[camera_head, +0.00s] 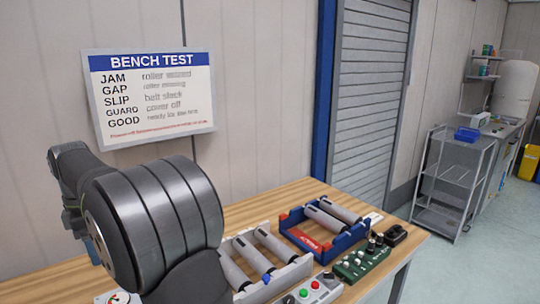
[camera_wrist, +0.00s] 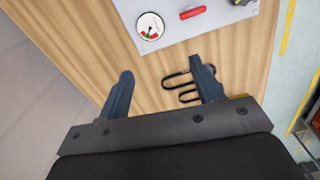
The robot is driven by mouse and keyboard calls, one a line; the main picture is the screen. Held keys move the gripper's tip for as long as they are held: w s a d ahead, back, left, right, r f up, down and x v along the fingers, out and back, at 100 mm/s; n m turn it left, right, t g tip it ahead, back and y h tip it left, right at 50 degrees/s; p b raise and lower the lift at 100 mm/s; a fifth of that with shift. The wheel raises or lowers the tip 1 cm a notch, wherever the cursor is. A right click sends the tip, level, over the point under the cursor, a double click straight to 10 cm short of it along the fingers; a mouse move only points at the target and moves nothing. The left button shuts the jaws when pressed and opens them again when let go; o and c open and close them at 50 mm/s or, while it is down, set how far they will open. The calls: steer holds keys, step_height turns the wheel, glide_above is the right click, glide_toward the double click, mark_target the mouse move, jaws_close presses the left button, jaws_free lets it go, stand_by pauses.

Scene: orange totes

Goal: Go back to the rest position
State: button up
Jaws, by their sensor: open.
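My gripper (camera_wrist: 162,92) shows in the wrist view with its two dark fingers spread wide apart and nothing between them. It is over the wooden bench top (camera_wrist: 150,88). Beyond the fingertips is a grey panel (camera_wrist: 185,38) with a round gauge (camera_wrist: 150,26) and a red handle (camera_wrist: 192,13). Dark wire-like loops (camera_wrist: 178,88) show beside the right finger; I cannot tell whether they touch it. In the head view my dark arm fills the lower left, and the gripper's fingers are hidden.
On the bench (camera_head: 287,193) in the head view are a pale roller frame (camera_head: 297,270), a blue tray with rollers (camera_head: 345,241), a green block with black knobs (camera_head: 357,265) and a button box (camera_head: 313,291). A sign (camera_head: 150,95) is on the wall behind. A metal shelf (camera_head: 452,182) stands at right.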

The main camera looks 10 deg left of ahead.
steer(key=shift+w+a+f+n, duration=0.3)
steer(key=shift+w+a+n, duration=0.3)
steer(key=shift+w+a, duration=0.2)
steer(key=o, duration=0.6)
steer(key=shift+w+f, duration=0.1)
steer(key=shift+w, duration=0.05)
steer(key=shift+o, duration=1.3)
steer(key=shift+f, duration=0.2)
step_height(320, 180, down, 10)
steer(key=shift+r, duration=0.25)
step_height(320, 180, up, 10)
steer(key=shift+r, duration=0.1)
